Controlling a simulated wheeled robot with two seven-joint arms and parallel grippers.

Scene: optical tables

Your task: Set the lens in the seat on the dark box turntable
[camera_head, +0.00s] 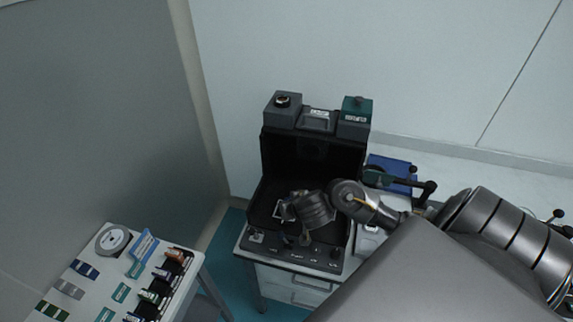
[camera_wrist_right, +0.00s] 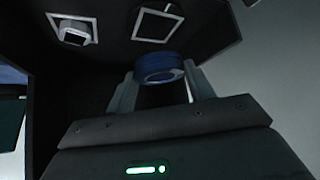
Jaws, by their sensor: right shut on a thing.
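The dark box (camera_head: 266,160) stands open on a white cabinet, with my right arm reaching into it from the right. My right gripper (camera_wrist_right: 160,78) is shut on a blue ring-shaped lens (camera_wrist_right: 158,66), held between its two fingertips. In the wrist view, a white square frame with a dark middle (camera_wrist_right: 143,26) lies just beyond the lens. A second white square holder (camera_wrist_right: 75,39) with a pale round part is to its left. I cannot tell which one is the seat, nor whether the lens touches anything. My wrist hides much of the turntable in the head view. My left gripper is not in view.
The box's front edge carries a panel with small fittings (camera_head: 296,257). Dark and teal units (camera_head: 355,112) sit along its top. A blue device (camera_head: 388,168) with dark arms is close on the right. A white table (camera_head: 88,262) with small labelled blocks is at lower left.

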